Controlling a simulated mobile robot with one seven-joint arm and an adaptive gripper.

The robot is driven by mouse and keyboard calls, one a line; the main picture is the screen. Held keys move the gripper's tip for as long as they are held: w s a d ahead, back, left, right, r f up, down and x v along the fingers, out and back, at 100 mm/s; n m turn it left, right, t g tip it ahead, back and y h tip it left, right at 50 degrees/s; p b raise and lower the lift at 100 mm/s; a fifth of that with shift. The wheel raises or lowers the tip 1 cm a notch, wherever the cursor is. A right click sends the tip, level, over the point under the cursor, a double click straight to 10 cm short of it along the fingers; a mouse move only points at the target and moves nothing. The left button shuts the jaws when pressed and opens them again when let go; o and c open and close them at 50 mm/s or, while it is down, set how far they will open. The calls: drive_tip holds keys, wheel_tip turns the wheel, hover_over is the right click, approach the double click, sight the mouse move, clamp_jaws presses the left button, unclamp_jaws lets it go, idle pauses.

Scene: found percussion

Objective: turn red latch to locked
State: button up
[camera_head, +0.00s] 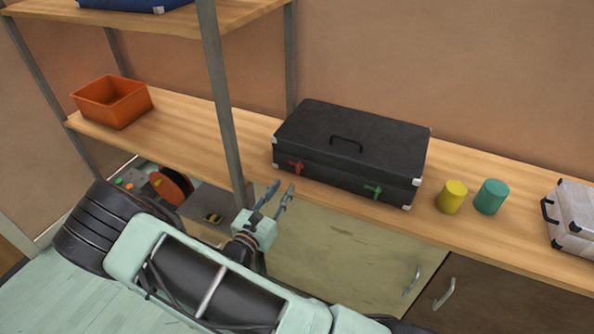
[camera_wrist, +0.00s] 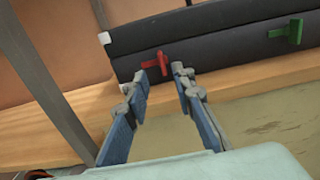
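A closed black case (camera_head: 345,155) with white corners lies on the wooden shelf. A red latch (camera_head: 296,168) sits on the left of its front face, and a green latch (camera_head: 373,191) on the right. In the wrist view the red latch (camera_wrist: 157,63) is a T-like handle just beyond the fingertips; the green latch (camera_wrist: 288,31) is farther right. My gripper (camera_head: 277,192) is open and empty, in front of and slightly below the red latch. In the wrist view its fingers (camera_wrist: 161,72) stand apart near the latch. I cannot tell whether they touch it.
A grey shelf post (camera_head: 222,90) stands just left of my gripper. A yellow cylinder (camera_head: 452,197), a teal cylinder (camera_head: 491,197) and a silver case (camera_head: 573,215) are to the right. An orange bin (camera_head: 112,102) is at left. Cabinet doors (camera_head: 345,265) are below.

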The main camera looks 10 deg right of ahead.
sight(297, 169)
drive_tip(key=x, duration=0.9)
drive_tip(key=shift+d, duration=0.1)
drive_tip(key=shift+c, duration=0.4)
clamp_jaws()
